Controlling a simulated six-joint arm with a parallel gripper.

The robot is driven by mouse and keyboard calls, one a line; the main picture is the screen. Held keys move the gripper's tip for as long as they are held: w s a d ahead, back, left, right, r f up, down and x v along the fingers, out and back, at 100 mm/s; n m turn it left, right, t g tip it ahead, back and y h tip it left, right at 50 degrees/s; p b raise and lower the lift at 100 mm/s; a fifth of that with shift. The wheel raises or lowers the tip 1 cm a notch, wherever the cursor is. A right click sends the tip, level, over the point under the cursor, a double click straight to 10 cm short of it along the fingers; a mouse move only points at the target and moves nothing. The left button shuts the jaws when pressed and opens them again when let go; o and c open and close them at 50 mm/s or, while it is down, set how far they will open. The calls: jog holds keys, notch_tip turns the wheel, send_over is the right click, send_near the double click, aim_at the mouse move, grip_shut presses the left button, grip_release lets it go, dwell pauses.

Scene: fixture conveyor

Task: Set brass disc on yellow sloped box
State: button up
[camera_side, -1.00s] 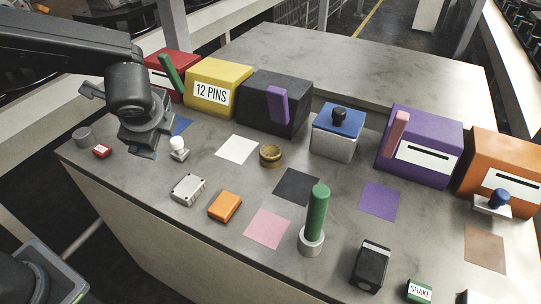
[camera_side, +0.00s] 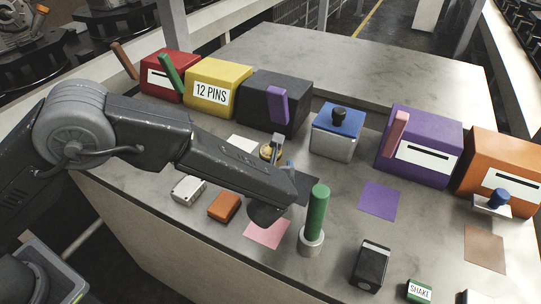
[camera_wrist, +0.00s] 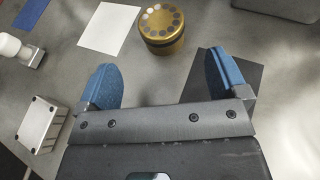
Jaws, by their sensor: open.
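The brass disc (camera_wrist: 162,26) is a short round brass piece with a ring of dots on top. It stands on the grey table, just beyond my fingertips in the wrist view. In the side view the brass disc (camera_side: 268,151) is partly hidden behind my gripper. My gripper (camera_wrist: 160,78) is open and empty, its two blue fingers spread wide, apart from the disc. The yellow sloped box (camera_side: 218,88), labelled "12 PINS", stands at the back left between the red and dark boxes. Nothing shows on its top.
A green peg in a grey holder (camera_side: 315,222) stands right of my gripper. An orange block (camera_side: 224,207) and a metal block (camera_side: 189,189) lie in front of my arm. A blue-topped box (camera_side: 337,133) stands behind. Flat coloured squares lie around.

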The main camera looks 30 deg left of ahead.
aim_at(271, 153)
jog(key=x, duration=0.9)
jog(key=shift+w+d+r, duration=0.1)
jog(key=shift+w+r, duration=0.05)
jog(key=shift+r, duration=0.1)
jog(key=c, duration=1.2)
jog(key=shift+r, duration=0.15)
